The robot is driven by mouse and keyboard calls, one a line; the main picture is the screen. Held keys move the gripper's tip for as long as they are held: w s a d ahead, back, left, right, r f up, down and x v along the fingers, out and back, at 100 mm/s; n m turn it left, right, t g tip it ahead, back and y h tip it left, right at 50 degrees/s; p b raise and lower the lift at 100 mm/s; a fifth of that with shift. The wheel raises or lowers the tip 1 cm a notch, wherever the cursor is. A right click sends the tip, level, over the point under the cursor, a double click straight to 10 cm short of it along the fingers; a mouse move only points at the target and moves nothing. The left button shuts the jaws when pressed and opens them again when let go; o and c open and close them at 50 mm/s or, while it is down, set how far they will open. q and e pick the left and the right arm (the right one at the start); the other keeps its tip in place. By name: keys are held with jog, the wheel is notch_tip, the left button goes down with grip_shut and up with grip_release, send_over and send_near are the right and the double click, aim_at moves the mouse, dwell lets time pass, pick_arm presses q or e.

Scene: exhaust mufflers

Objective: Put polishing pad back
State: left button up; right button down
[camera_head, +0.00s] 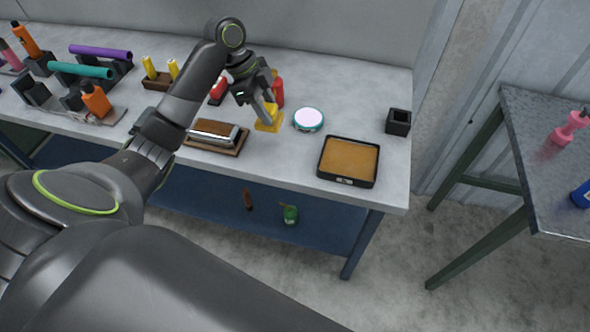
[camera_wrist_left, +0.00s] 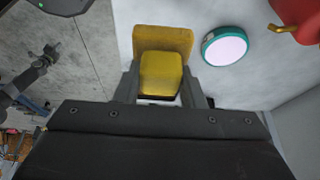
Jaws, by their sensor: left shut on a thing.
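The yellow polishing pad (camera_head: 267,124) has a yellow block-like grip on top. My left gripper (camera_head: 268,108) is shut on that grip and holds the pad over the workbench, between a muffler and a round teal-rimmed dish. In the left wrist view the pad (camera_wrist_left: 163,38) shows beyond the fingers, with its grip between them. I cannot tell whether the pad touches the bench. A dark tray (camera_head: 348,182) with an orange-brown inside stands to the right of the pad, near the front edge. My right gripper is not in view.
The silver muffler on a brown block (camera_head: 213,133) lies left of the pad. The teal-rimmed dish (camera_head: 309,119), a red bottle (camera_head: 277,93) and a black open box (camera_head: 398,122) stand on the bench. Bottles and tubes crowd its left end. Bare top surrounds the box.

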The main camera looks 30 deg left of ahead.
pick_arm(q)
jog(key=shift+d+f, duration=0.5)
jog(key=shift+f, duration=0.15)
notch_tip(320, 180, down, 4)
jog(key=shift+f+p, duration=0.2)
jog(key=shift+p, duration=0.2)
notch_tip(320, 180, down, 4)
jog(key=shift+f+p, duration=0.2)
jog(key=shift+p, duration=0.1)
jog(key=shift+f, duration=0.1)
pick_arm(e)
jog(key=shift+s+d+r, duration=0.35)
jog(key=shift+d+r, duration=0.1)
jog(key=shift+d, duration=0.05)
pick_arm(q)
jog(key=shift+f, duration=0.1)
jog(key=o, duration=0.9)
jog(key=b+v, duration=0.2)
jog(key=v, duration=1)
jog(key=shift+w, duration=0.15)
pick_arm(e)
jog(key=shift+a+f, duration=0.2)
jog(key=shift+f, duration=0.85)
